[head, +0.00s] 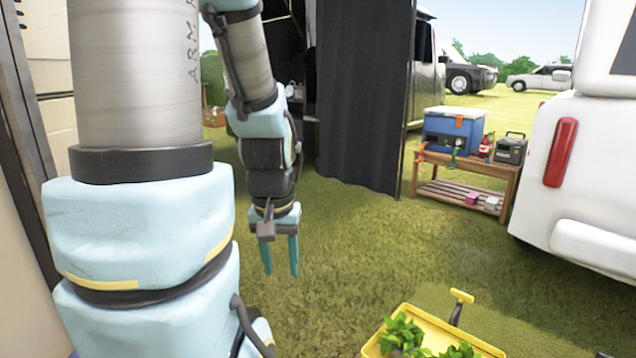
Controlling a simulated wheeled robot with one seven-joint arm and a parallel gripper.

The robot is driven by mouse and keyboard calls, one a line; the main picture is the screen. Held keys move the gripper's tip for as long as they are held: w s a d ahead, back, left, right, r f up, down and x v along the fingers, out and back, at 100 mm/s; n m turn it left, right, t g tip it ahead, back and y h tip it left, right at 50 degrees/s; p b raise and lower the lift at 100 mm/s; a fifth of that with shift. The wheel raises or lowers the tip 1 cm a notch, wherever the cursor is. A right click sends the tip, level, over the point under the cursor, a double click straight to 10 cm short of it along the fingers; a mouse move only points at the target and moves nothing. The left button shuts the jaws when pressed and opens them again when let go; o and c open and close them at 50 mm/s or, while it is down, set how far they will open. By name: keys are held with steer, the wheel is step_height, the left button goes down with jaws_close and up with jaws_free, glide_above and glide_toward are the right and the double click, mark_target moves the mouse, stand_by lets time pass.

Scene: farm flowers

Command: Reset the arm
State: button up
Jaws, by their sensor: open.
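My arm (262,125) hangs down on the left half of the head view, with its large links close to the camera. My gripper (280,256) points down over the grass, left of the picture's middle. Its two light-blue fingers are apart, and nothing shows between them. The gripper appears clear of every object around it.
A yellow tray (483,345) with green plants (402,334) is at the bottom right. A wooden bench (462,168) holds a blue cooler (454,130) and a dark box (510,149). A dark curtain (360,95) hangs behind. A white vehicle (590,170) stands right. Open grass lies between.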

step_height(320, 180, up, 30)
steer(key=p, duration=2.9)
steer(key=shift+w+r, duration=0.2)
steer(key=shift+r, duration=0.05)
